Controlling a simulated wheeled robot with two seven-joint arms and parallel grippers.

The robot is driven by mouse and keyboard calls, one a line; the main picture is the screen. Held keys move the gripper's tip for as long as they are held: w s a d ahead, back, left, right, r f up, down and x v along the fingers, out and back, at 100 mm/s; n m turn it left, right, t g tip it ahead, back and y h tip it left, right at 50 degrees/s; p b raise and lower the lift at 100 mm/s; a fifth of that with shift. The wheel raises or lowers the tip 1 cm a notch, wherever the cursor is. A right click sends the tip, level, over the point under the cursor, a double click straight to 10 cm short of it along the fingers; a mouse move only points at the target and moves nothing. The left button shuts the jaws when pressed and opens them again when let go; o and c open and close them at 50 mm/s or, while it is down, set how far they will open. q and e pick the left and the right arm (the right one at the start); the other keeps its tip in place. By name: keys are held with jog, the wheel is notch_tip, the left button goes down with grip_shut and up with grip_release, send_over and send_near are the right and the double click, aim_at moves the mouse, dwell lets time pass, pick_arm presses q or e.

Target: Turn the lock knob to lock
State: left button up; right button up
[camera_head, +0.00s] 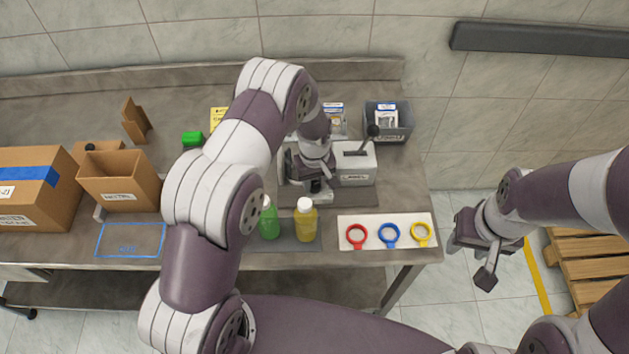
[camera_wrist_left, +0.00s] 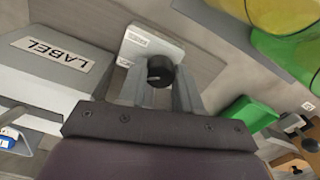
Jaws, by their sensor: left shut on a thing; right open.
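The lock knob (camera_wrist_left: 160,70) is a round black knob on a white plate (camera_wrist_left: 148,47), seen in the left wrist view. The two grey fingers of my left gripper (camera_wrist_left: 160,90) close on the knob from either side. In the head view, my left gripper (camera_head: 316,182) is low at the workbench, beside the grey box marked LABEL (camera_head: 356,176), and my arm hides much of that spot. The knob's lock marks are too small to read. My right gripper (camera_head: 470,262) is open and empty, off the bench's right end.
Green and yellow bottles (camera_head: 306,222) stand in front of my left gripper. A white board (camera_head: 375,245) with red, blue and yellow rings lies front right. A black lever (camera_head: 373,131) rises from the LABEL box. A grey bin (camera_head: 397,132) stands behind; cardboard boxes (camera_head: 40,165) stand left.

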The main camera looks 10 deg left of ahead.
aim_at(315, 184)
pick_arm(q)
jog(key=o, duration=1)
jog(key=shift+w+r, duration=0.15)
jog(key=shift+o, duration=0.2)
jog(key=shift+r, duration=0.35)
notch_tip(315, 184, up, 12)
jog(key=b, duration=0.3)
